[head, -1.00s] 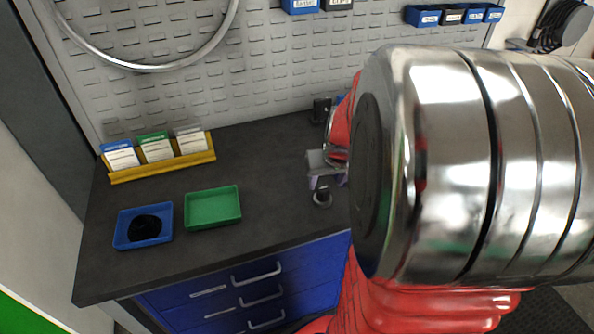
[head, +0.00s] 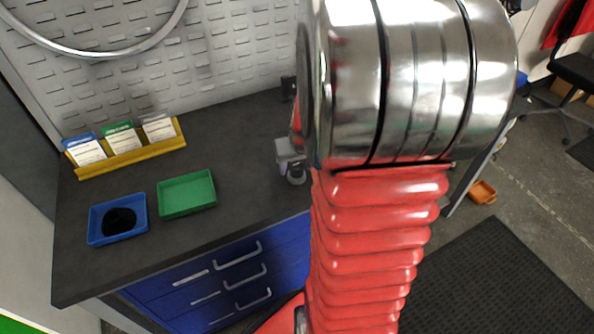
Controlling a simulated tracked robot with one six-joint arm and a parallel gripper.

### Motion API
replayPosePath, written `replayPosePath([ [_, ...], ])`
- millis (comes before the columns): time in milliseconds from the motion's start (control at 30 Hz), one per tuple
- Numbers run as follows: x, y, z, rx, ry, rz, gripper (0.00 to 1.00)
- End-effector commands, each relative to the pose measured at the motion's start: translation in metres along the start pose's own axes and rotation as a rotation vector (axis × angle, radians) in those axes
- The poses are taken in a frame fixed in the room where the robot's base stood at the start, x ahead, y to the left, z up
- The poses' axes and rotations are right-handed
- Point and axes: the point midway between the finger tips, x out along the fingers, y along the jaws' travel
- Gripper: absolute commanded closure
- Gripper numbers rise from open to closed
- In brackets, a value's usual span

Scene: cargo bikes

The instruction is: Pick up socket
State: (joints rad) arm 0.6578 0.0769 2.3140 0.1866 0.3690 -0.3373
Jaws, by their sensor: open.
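A small dark, short cylinder with a greyish top, which looks like the socket (head: 296,175), stands on the dark workbench (head: 245,150) near its front edge, right of the green tray. My gripper (head: 287,166) shows only in part, as a grey body with small purplish finger parts. It is just behind and slightly left of the socket and looks open, with nothing seen in it. I cannot tell whether it touches the socket. My large silver and red arm hides the rest of the gripper and the bench to the right.
A green tray (head: 187,208) is empty. A blue tray (head: 91,221) holds a round black item (head: 119,221). A yellow card rack (head: 131,158) stands at the back left against the pegboard (head: 215,45). Blue drawers (head: 225,285) lie under the bench. The bench between tray and gripper is clear.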

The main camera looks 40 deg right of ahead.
Motion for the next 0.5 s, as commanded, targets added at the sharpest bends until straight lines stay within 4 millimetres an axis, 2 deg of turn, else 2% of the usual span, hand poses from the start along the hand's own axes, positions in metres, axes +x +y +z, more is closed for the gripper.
replayPosePath([
  [433, -0.0003, 0.0003, 0.0000, 0.001, 0.000, 0.000, 0.49],
  [500, -0.0003, 0.0004, 0.0000, 0.001, 0.000, 0.000, 0.54],
])
